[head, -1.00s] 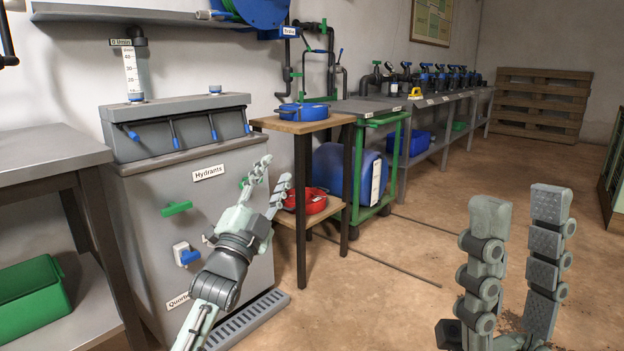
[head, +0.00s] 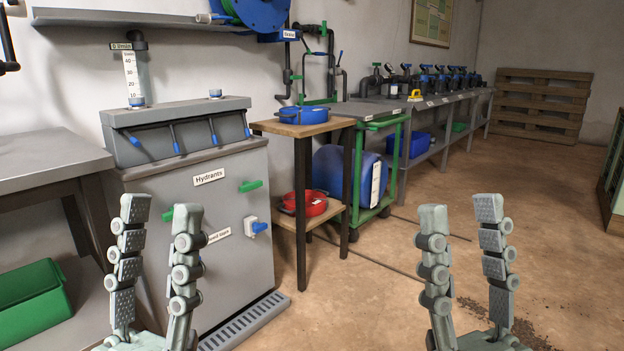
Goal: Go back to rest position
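My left gripper (head: 161,212) is at the lower left, in front of the grey cabinet labelled Hydrants (head: 215,240). Its two fingers point up and stand apart, with nothing between them. My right gripper (head: 461,215) is at the lower right over the open floor. Its fingers also point up, apart and empty. The cabinet front carries a green handle (head: 250,186) and a blue valve handle (head: 259,227). Another green handle (head: 168,214) is partly hidden behind the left gripper. A lower label is partly covered by the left gripper's finger.
A wooden stand (head: 303,160) holds a blue pan (head: 303,114) above and a red pot (head: 305,203) below. A green cart (head: 392,165) and a long bench stand behind. A grey table (head: 45,160) with a green bin (head: 30,300) is at left. The floor at right is clear.

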